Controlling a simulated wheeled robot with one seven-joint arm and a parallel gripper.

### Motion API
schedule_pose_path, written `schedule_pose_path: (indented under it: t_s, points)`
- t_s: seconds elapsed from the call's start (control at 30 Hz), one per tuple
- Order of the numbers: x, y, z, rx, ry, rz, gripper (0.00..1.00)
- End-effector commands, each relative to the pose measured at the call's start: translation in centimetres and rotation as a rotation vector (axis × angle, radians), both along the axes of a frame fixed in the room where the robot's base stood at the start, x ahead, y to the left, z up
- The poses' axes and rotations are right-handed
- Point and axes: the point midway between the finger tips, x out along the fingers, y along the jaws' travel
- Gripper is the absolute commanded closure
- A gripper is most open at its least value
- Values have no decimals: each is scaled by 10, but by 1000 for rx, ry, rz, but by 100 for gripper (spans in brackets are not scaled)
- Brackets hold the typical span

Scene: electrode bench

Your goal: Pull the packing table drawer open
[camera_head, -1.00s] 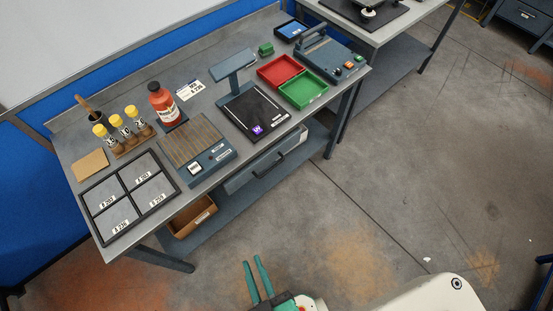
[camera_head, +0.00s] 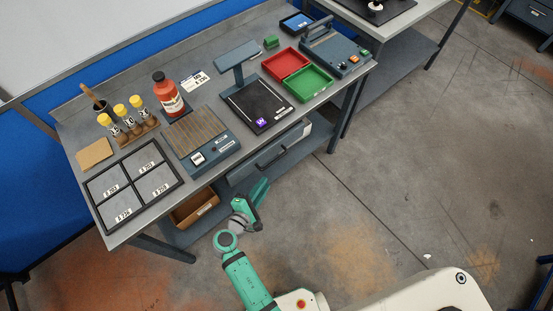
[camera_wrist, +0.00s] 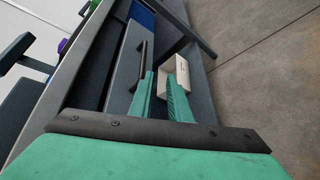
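The packing table (camera_head: 75,160) has a grey drawer (camera_head: 240,176) under its top, with a dark bar handle (camera_head: 272,156) on its front. The drawer looks closed. My gripper (camera_head: 264,184) is in front of and below the handle in the head view. In the wrist view my gripper (camera_wrist: 161,76) is open, with a gap between its two green fingers. The handle (camera_wrist: 141,62) lies just left of the left finger, not between the fingers. Whether that finger touches it I cannot tell. The drawer front (camera_wrist: 125,75) is beyond the fingers.
A pale labelled piece (camera_wrist: 176,72) shows behind the right finger. An orange-brown bin (camera_head: 195,209) sits on the lower shelf below the drawer. The tabletop holds trays, bottles and a scale (camera_head: 257,105). The floor (camera_head: 400,180) in front is clear.

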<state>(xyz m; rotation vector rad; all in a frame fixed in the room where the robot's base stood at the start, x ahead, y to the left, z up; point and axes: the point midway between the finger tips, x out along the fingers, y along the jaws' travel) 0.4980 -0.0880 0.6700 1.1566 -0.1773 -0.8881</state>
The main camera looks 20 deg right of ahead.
Motion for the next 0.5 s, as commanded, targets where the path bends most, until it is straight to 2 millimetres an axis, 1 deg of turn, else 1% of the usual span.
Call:
schedule_pose_path:
  t_s: [0.03,0.1,0.2,0.37,0.5]
  points:
    - [10,-1,8,-42,0,-13,83]
    - [17,-3,17,-87,2,-32,83]
    - [22,-5,24,-124,5,-48,83]
    - [30,-13,24,-136,5,-55,83]
    - [43,-30,19,-134,5,-55,83]
